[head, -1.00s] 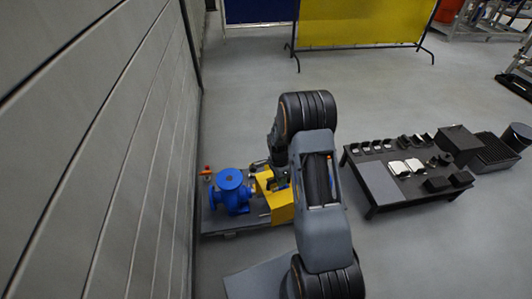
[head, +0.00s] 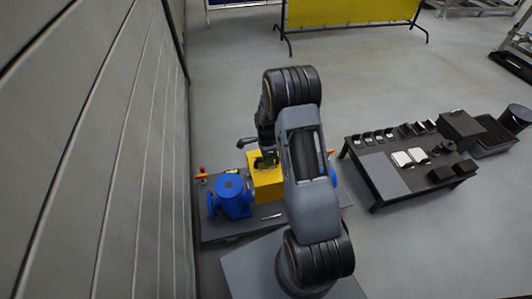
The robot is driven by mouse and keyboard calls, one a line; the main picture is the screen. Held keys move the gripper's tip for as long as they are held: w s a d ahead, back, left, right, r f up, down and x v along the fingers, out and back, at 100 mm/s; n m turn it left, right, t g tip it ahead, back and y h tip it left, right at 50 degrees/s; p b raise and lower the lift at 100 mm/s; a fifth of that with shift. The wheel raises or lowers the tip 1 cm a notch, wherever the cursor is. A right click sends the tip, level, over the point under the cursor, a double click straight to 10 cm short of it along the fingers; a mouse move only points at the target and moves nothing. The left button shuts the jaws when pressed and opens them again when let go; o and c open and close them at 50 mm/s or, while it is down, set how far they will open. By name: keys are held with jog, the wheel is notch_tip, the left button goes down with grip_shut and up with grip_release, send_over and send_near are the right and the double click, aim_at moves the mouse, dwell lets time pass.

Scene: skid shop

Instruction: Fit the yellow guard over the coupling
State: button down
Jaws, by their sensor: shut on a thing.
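The yellow guard (head: 266,184) is a box-like cover. In the head view it is just right of the blue pump (head: 231,196), over the skid (head: 222,232). My gripper (head: 266,162) is at the guard's top and shut on it; the fingertips are small and dark, partly lost against the arm. The coupling is hidden behind the guard and my arm. I cannot tell whether the guard rests on the skid or hangs just above it. A bit of blue, probably the motor (head: 333,177), shows right of my arm.
A grey panelled wall (head: 100,150) runs close along the left. A low dark table (head: 385,188) with several small parts stands at the right. A lever-like piece (head: 247,142) shows behind the guard. The floor behind is clear up to a yellow screen (head: 350,12).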

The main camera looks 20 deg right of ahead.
jog(key=shift+w+f+b, duration=0.15)
jog(key=shift+f+b, duration=0.2)
jog(key=shift+f, duration=0.15)
notch_tip(320, 180, down, 3)
jog(key=b, duration=0.2)
jog(key=shift+d+f+b, duration=0.15)
jog(key=shift+b, duration=0.15)
jog(key=shift+f+b, duration=4.7)
jog(key=shift+f, duration=1.8)
jog(key=shift+w+f, duration=0.2)
jog(key=shift+w, duration=0.1)
jog(key=shift+f+b, duration=0.55)
jog(key=shift+f, duration=0.05)
jog(key=c, duration=0.5)
grip_release()
